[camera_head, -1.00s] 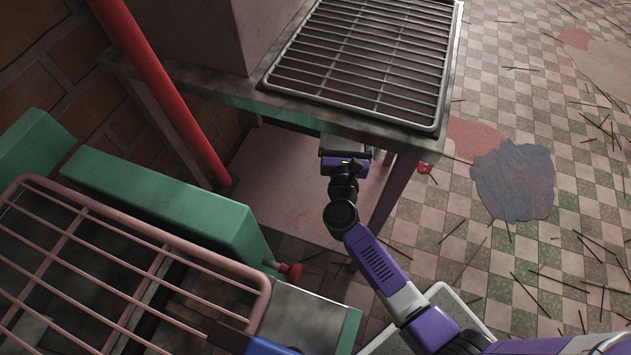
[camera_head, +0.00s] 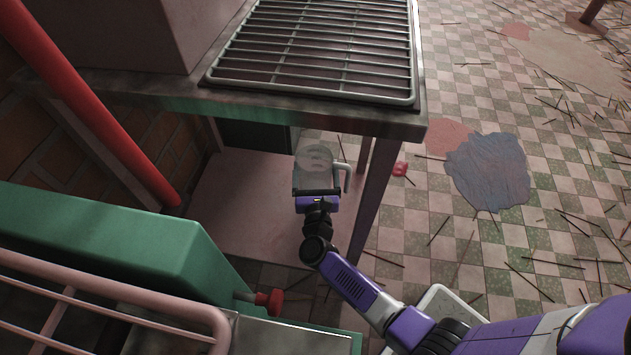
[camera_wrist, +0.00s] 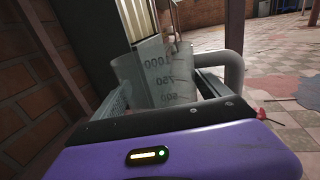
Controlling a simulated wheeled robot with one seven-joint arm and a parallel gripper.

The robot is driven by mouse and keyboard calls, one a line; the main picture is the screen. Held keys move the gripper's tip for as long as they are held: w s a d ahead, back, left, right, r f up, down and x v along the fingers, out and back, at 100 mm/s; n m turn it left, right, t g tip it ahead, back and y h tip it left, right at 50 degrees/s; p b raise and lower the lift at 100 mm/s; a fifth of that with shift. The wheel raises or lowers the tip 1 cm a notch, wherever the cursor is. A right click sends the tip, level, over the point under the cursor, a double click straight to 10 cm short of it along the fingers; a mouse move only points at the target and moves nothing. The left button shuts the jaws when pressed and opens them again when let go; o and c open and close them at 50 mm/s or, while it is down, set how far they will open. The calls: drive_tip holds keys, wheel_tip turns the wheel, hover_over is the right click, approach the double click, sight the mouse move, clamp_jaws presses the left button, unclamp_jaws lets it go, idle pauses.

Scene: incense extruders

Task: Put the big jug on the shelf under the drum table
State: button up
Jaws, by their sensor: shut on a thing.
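The big jug (camera_head: 316,158) is clear, with a pale handle (camera_head: 346,178) on its right side. In the wrist view the jug (camera_wrist: 158,72) shows measuring marks such as 1,000 and 750. My gripper (camera_head: 317,190) is shut on the jug's near side, with a finger on either side of it. The drum table (camera_head: 140,97) has a grey top with a wire rack. Its low pinkish shelf (camera_head: 235,205) lies beneath, and the jug is over the shelf's right part. I cannot tell whether the jug touches the shelf.
A table leg (camera_head: 377,190) stands just right of the jug and my arm. A red pipe (camera_head: 95,120) runs along the left by the brick wall. A green unit (camera_head: 110,240) with a red knob (camera_head: 270,300) is in the left foreground. Thin sticks litter the tiled floor.

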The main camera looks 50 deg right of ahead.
sight(315, 164)
drive_tip(key=shift+f+b, duration=1.05)
drive_tip(key=shift+f, duration=1.2)
drive_tip(key=o, duration=1.8)
drive_tip(key=shift+r, duration=0.1)
drive_tip(key=shift+r, duration=0.25)
drive_tip(key=p+v, duration=0.1)
drive_tip(key=v, duration=0.6)
drive_tip(key=shift+s+a+p, duration=0.2)
drive_tip(key=shift+p, duration=0.1)
drive_tip(key=shift+f, duration=0.1)
